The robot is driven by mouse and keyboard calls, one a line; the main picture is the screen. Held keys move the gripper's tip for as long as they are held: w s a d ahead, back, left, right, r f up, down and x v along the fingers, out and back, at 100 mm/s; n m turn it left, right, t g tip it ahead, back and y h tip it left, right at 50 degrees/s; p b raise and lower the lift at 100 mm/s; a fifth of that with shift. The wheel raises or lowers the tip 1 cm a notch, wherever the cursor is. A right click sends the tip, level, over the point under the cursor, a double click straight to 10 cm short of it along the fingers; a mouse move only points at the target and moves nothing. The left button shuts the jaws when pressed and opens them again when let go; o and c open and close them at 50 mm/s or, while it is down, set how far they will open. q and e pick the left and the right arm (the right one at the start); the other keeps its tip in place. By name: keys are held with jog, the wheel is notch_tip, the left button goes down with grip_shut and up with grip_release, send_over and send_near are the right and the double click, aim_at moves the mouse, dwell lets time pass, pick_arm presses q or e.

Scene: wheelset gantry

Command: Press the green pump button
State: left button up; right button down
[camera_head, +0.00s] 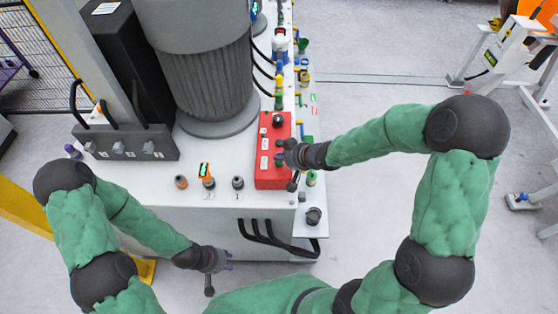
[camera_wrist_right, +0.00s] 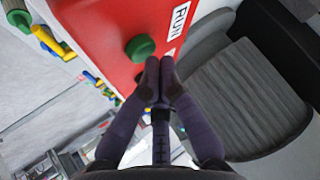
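The green pump button (camera_wrist_right: 140,47) is a round knob on the red control box (camera_wrist_right: 105,27), in the right wrist view, beside a white "RUN" label (camera_wrist_right: 179,20). My right gripper (camera_wrist_right: 158,72) has its two fingertips together, with nothing between them. They appear just below the button in that view; I cannot tell whether they touch it. In the head view the red box (camera_head: 267,172) stands on the white bench, with my right gripper (camera_head: 284,154) over its right edge, hiding the button. My left gripper (camera_head: 222,262) is low in front of the bench, away from the box; its fingers are unclear.
A large grey ribbed motor (camera_head: 204,80) stands left of the red box. Several small knobs (camera_head: 207,180) sit along the bench front. Coloured valves (camera_head: 279,82) line the bench behind the box. Black hoses (camera_head: 265,235) hang at the front. Floor to the right is largely clear.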

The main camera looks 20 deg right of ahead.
aim_at(281, 162)
jog(key=shift+f, duration=0.5)
dwell(0.5)
jog(key=shift+r, duration=0.1)
jog(key=shift+r+p, duration=0.75)
jog(key=shift+r, duration=0.05)
jog(key=shift+r, duration=0.1)
notch_tip(281, 162, up, 5)
jog(key=p, duration=0.5)
jog(key=shift+p, duration=0.35)
dwell(0.6)
